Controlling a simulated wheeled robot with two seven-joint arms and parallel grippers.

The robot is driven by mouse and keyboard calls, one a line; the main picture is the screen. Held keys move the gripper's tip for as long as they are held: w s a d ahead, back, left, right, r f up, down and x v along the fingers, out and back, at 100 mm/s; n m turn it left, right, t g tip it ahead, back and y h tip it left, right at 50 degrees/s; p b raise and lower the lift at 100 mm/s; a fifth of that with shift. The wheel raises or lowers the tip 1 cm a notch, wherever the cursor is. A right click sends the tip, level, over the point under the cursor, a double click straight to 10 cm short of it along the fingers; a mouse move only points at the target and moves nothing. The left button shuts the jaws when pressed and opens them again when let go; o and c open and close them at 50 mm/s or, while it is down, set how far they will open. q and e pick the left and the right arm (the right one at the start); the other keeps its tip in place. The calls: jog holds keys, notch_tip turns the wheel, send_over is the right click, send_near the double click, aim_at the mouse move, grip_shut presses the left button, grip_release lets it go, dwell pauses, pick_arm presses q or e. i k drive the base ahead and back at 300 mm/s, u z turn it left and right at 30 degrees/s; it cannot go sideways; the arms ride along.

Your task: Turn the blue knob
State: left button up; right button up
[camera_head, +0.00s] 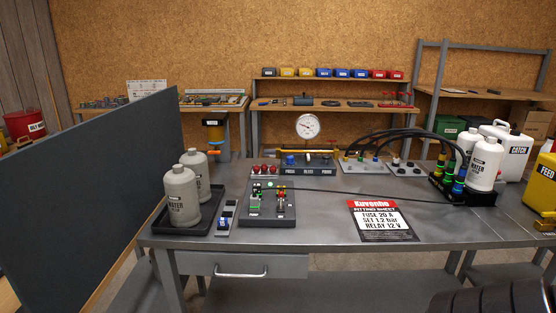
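A small blue knob (290,160) sits on a grey labelled panel (308,171) at the back middle of the workbench. It is just below a round white dial gauge (307,127) and a horizontal yellow pipe. Its pointer direction is too small to read. Another small blue part (228,205) sits on a narrow grey device left of a grey switch box. Neither of my grippers is in view, and nothing touches the blue knob.
The metal workbench (330,245) holds two grey bottles (182,196) in a black tray, a fitting sheet (381,219), and black hoses running to coloured connectors (449,181). White jugs and a yellow can (541,184) stand right. A dark partition (90,200) borders the left.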

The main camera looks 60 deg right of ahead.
aim_at(290, 159)
jog(key=u, duration=0.05)
jog(key=k, duration=0.4)
jog(key=z, duration=0.95)
